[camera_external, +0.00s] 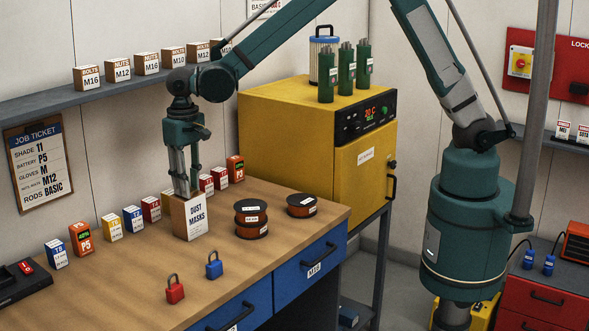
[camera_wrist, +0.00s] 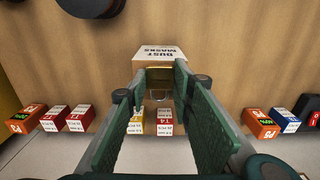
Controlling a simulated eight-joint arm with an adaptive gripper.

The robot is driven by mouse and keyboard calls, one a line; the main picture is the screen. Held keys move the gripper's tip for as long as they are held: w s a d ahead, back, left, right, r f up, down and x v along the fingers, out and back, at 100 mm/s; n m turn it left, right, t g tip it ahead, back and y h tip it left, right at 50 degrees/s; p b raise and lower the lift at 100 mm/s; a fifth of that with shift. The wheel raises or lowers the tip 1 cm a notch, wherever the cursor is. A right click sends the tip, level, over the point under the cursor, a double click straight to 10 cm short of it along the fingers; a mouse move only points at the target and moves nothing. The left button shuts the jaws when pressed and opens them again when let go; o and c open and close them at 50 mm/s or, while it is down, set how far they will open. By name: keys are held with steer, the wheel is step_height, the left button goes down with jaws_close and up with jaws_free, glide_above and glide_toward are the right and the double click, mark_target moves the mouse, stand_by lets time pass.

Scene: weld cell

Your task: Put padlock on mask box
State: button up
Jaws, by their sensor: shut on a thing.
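The mask box (camera_external: 194,220), a brown carton with a white "DUST MASKS" label, stands upright on the workbench. It also shows in the wrist view (camera_wrist: 159,52), with its label upside down. My gripper (camera_external: 183,193) points straight down at the top of this box. The fingertip contact is partly hidden.
A row of small boxes, with a blue one (camera_external: 133,219) among them, stands along the wall behind the mask box. Two wire spools (camera_external: 251,220) lie to its right. A yellow oven (camera_external: 290,130) stands beyond. The bench front around the padlocks is clear.

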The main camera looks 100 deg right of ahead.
steer(key=shift+f, duration=0.2)
steer(key=o, duration=1)
steer(key=shift+c, duration=0.2)
steer(key=shift+r, duration=0.15)
step_height(320, 180, up, 12)
stand_by(0.3)
steer(key=shift+s+r, duration=0.1)
steer(key=shift+r, duration=0.05)
stand_by(0.3)
